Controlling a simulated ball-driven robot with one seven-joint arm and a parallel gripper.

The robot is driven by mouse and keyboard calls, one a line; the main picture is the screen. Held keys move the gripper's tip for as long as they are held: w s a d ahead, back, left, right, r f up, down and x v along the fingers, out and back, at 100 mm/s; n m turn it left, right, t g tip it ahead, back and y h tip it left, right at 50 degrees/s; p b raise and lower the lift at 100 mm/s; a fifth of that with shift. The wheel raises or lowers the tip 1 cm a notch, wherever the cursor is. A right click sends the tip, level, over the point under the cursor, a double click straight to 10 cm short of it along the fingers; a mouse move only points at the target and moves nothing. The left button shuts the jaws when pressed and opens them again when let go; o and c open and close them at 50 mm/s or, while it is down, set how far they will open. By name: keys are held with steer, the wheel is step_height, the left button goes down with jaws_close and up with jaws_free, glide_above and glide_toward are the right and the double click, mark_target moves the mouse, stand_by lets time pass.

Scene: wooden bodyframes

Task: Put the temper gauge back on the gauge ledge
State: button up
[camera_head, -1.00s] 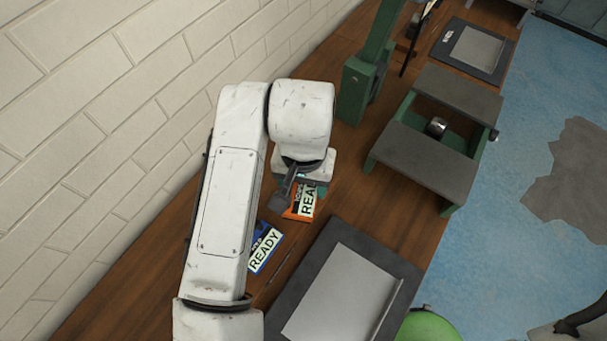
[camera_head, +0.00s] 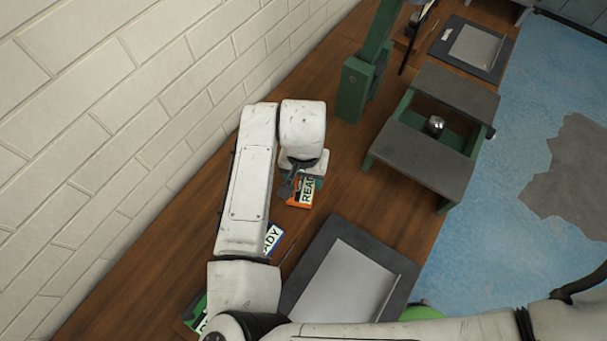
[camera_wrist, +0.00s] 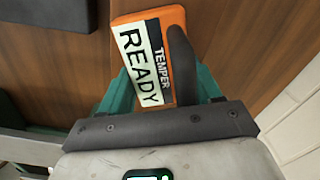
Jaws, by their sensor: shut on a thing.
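The temper gauge is an orange block with a pale READY label. It shows in the wrist view (camera_wrist: 138,62) and, partly covered, in the head view (camera_head: 302,197). My gripper (camera_head: 294,184) is shut on it; in the wrist view my gripper (camera_wrist: 163,88) has teal fingers at both sides of the gauge's near end, with a dark finger-like part lying over its right side. I cannot tell whether the gauge touches the bench or hangs just above it. I cannot make out the gauge ledge for certain.
A blue READY block (camera_head: 272,238) and a green one (camera_head: 195,314) are partly hidden by my arm along the wall side. A dark-edged grey board (camera_head: 335,225) lies on the wooden bench (camera_head: 330,190). A green post (camera_head: 353,92) and a two-topped stand (camera_head: 425,155) are beyond.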

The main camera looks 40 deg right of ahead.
mark_target(304, 179)
steer(key=shift+f, duration=0.15)
steer(key=o, duration=1.3)
steer(key=shift+o, duration=0.2)
step_height(304, 179, up, 12)
steer(key=b, duration=0.1)
steer(key=shift+r, duration=0.2)
